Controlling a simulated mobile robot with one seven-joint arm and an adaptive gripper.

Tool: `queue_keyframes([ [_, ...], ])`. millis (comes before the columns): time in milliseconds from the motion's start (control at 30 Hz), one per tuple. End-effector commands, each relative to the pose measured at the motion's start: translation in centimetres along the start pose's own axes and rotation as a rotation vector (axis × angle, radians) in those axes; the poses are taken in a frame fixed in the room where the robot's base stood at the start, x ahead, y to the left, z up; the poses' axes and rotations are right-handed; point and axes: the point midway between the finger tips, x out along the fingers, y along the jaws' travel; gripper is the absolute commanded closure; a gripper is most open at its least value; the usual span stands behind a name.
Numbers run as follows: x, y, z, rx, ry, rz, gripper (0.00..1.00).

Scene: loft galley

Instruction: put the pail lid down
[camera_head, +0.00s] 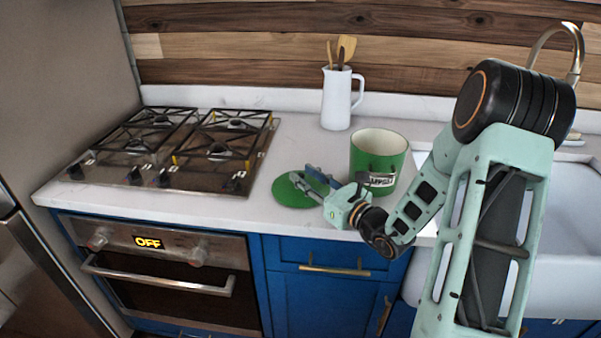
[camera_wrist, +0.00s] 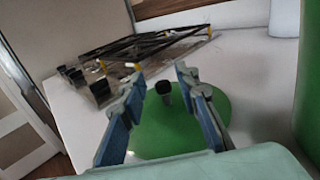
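The green round pail lid (camera_head: 288,194) lies flat on the white counter, between the stove and the green pail (camera_head: 377,150). In the wrist view the lid (camera_wrist: 175,130) shows a dark knob (camera_wrist: 164,91) standing up near its middle. My gripper (camera_head: 303,176) is low over the lid. In the wrist view its two blue-padded fingers (camera_wrist: 160,82) are spread wide, with the knob between them and gaps on both sides. The pail stands upright and uncovered, to the right of the lid; only its side (camera_wrist: 309,100) shows in the wrist view.
A gas stove (camera_head: 180,150) with black grates is to the left. A white pitcher (camera_head: 337,98) with wooden utensils stands behind the pail. A white sink (camera_head: 570,220) is to the right. Bare counter (camera_head: 300,140) lies behind the lid.

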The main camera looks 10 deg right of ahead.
Motion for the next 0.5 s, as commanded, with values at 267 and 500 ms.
queue_keyframes([
  [267,-6.4,-0.2,0.0,-0.001,-0.002,-0.004,0.71],
  [500,-9.3,0.0,0.1,-0.002,-0.005,0.0,0.71],
])
